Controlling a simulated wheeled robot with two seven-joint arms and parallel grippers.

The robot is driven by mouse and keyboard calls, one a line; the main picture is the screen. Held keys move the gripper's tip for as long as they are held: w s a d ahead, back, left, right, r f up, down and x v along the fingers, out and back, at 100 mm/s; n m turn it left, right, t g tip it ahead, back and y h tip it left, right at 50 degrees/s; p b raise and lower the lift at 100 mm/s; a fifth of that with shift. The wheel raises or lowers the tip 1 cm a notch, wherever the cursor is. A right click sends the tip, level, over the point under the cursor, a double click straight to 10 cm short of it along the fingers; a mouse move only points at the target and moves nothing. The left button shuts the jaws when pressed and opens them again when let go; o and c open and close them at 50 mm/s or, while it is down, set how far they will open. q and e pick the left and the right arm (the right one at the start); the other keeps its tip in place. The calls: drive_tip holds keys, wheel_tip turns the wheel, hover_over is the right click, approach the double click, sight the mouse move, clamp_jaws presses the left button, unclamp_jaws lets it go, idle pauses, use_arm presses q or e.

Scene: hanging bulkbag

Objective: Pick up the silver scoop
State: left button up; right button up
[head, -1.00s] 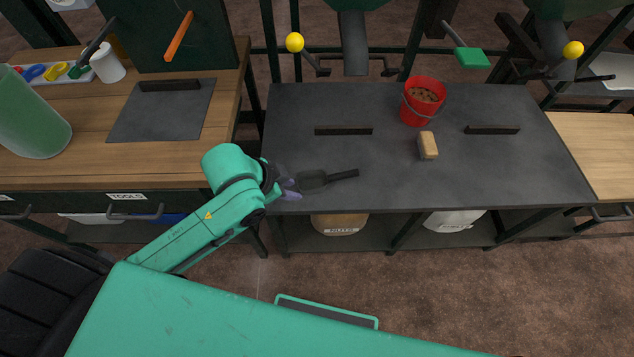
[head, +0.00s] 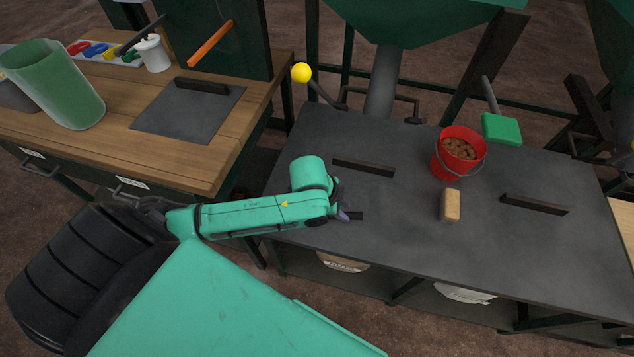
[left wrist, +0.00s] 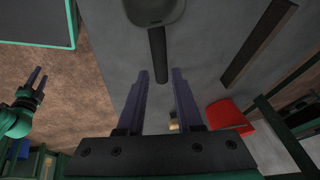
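The silver scoop lies on the dark workbench top. In the left wrist view its grey bowl (left wrist: 155,10) is at the top edge, and its black handle (left wrist: 158,58) points down toward my fingers. In the head view only a short dark piece of the scoop handle (head: 355,216) shows; my arm hides the rest. My left gripper (head: 342,212) is low over the bench's near left part. In the left wrist view its fingers (left wrist: 160,73) are apart, with the handle's end between their tips. My right gripper (left wrist: 37,80) shows small at the left there, fingers apart and empty.
A red bucket (head: 442,166) of brown pieces and a wooden-backed brush or block (head: 450,205) stand to the right on the workbench (head: 400,262). Dark bars (head: 364,167) lie across its top. A green chute (head: 430,28) hangs above. A wooden table (head: 215,165) is at left.

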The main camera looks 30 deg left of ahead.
sight(349, 214)
use_arm(q)
drive_tip(key=x, duration=0.6)
drive_tip(key=shift+w+f+b, duration=0.1)
drive_tip(key=shift+f+b, duration=0.05)
drive_tip(key=shift+b, duration=0.15)
clamp_jaws()
use_arm(e)
drive_tip(key=shift+w+d+f, duration=0.25)
drive_tip(key=shift+w+d, duration=0.35)
drive_tip(key=shift+w, duration=0.25)
use_arm(q)
wheel_tip(349, 214, up, 20)
drive_tip(key=p, duration=0.2)
drive_tip(key=shift+p, duration=0.3)
use_arm(e)
wheel_tip(349, 214, up, 2)
drive_tip(key=shift+s+r, duration=0.1)
drive_tip(key=shift+r, duration=0.15)
